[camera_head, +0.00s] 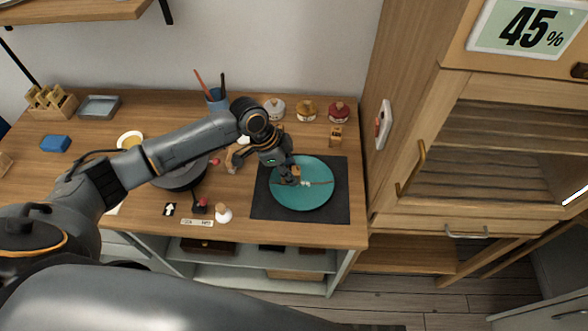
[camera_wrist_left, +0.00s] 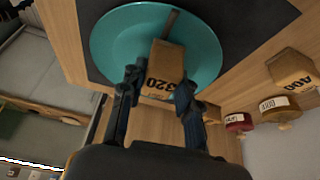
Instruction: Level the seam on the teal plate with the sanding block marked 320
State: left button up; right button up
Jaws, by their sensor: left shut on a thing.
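The teal plate (camera_head: 315,198) lies on a dark mat at the right end of the counter; it also shows in the left wrist view (camera_wrist_left: 112,45). A thin seam (camera_head: 320,183) runs across it and appears as a dark strip (camera_wrist_left: 171,22) beyond the block in the wrist view. My left gripper (camera_head: 291,178) is over the left part of the plate, shut on the wooden sanding block marked 320 (camera_wrist_left: 167,62). The block is at the seam's line; I cannot tell whether it touches the plate. My right gripper is not in view.
The dark mat (camera_head: 265,207) surrounds the plate. A block marked 400 (camera_wrist_left: 292,68) stands behind it, near several lidded jars (camera_head: 306,111). A blue cup (camera_head: 216,98) holds tools at the back. A tall wooden cabinet (camera_head: 410,120) borders the counter's right end.

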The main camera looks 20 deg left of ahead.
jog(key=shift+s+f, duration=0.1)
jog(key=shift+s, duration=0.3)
pick_arm(q)
jog(key=shift+f, duration=0.5)
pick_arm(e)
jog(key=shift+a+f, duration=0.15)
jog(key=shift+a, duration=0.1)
pick_arm(q)
jog(key=shift+f+b, duration=0.3)
jog(key=shift+f, duration=0.05)
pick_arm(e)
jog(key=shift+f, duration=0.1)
pick_arm(q)
jog(key=shift+s+d+r+p, duration=0.2)
jog(key=shift+s+p, duration=0.1)
jog(key=shift+p, duration=0.25)
jog(key=shift+s+f, duration=0.1)
jog(key=shift+s, duration=0.1)
jog(key=shift+w+a+f, duration=0.1)
jog(key=shift+w+a, duration=0.05)
jog(key=shift+w, duration=0.3)
jog(key=shift+s+p, duration=0.35)
jog(key=shift+p, duration=0.15)
jog(key=shift+w, duration=0.1)
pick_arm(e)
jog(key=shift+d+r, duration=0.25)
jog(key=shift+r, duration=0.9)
